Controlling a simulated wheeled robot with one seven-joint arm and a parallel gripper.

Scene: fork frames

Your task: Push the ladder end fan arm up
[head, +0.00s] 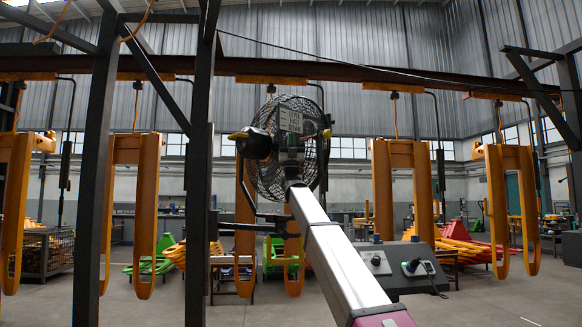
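A black round cage fan (285,147) stands in the middle of the head view, with a pale label on its front. A dark rounded part with a yellow tip (252,143) sits at its left side. A long silver beam (335,255) runs from the bottom right up to just below the fan, with a maroon part (385,318) at its near end. Whether this beam is the fan arm or part of my own arm, I cannot tell. A black bent bar (250,212) shows left of the beam's far end. I cannot make out my gripper.
Dark steel posts (200,180) stand left of the fan. Orange fork frames (403,185) hang from a brown overhead rail (350,75) on both sides. A grey box with controls (395,265) stands at the right of the beam. Bare floor (510,300) shows at the lower right.

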